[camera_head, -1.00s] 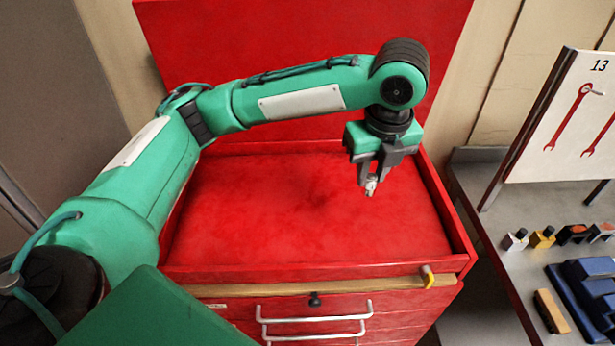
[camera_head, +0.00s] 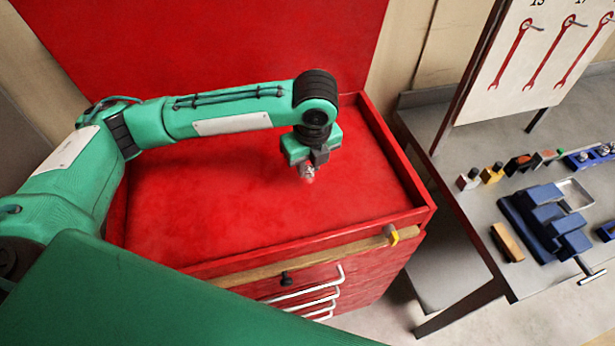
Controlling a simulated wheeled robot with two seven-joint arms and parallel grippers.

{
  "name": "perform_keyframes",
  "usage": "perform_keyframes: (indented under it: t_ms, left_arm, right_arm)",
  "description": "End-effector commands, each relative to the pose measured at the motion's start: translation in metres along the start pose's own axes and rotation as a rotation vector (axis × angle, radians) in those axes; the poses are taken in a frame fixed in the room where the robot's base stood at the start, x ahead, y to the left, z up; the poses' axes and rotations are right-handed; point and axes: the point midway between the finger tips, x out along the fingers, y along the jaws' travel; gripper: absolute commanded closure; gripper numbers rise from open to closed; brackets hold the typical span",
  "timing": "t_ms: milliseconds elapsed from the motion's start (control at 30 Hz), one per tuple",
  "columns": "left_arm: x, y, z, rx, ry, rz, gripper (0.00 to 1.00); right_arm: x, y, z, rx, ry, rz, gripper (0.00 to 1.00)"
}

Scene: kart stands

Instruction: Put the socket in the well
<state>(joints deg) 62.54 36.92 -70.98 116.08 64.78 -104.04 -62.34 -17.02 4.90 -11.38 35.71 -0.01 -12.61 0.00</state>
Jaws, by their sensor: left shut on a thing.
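My left gripper (camera_head: 309,166) points down over the recessed red top of the tool cart (camera_head: 220,215). It is shut on a small silver piece, which looks like the socket (camera_head: 308,173). The piece is small and partly hidden by the fingers, and I cannot tell its exact gap above the red surface. A blue rail (camera_head: 584,160) with silver sockets on it lies on the grey bench at the right. I cannot tell for certain which part here is the well. My right gripper is not in view.
The cart's raised red rim (camera_head: 408,218) and wooden front edge (camera_head: 330,250) border its empty top. On the grey bench (camera_head: 450,225) stand a wrench board (camera_head: 540,50), a blue vise (camera_head: 548,220), several small blocks and a wooden brush-like block (camera_head: 507,243).

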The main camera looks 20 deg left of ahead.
Motion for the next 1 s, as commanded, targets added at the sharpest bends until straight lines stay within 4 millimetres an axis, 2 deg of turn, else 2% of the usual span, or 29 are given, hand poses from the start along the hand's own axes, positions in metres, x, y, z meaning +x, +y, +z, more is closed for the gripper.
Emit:
perform_keyframes:
  t_ms: [100, 267, 533, 900, 933, 1000]
  left_arm:
    - [0.015, 0.0, -0.002, -0.001, 0.0, 0.001, 1.0]
    - [0.025, 0.0, -0.003, 0.001, 0.001, 0.001, 1.0]
    - [0.06, 0.001, -0.007, 0.0, 0.0, 0.002, 1.0]
    - [0.066, 0.0, -0.008, 0.0, 0.0, 0.0, 1.0]
    - [0.066, 0.0, -0.008, 0.0, 0.0, 0.0, 0.72]
    - [0.066, 0.0, -0.008, 0.0, 0.0, 0.0, 0.58]
  right_arm:
    - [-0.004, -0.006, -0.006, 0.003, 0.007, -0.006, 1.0]
    - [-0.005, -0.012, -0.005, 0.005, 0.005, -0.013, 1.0]
    - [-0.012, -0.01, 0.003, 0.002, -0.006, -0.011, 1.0]
    - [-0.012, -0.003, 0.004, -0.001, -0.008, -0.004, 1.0]
    - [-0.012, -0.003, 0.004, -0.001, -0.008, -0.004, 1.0]
    - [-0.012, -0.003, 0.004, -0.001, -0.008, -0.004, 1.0]
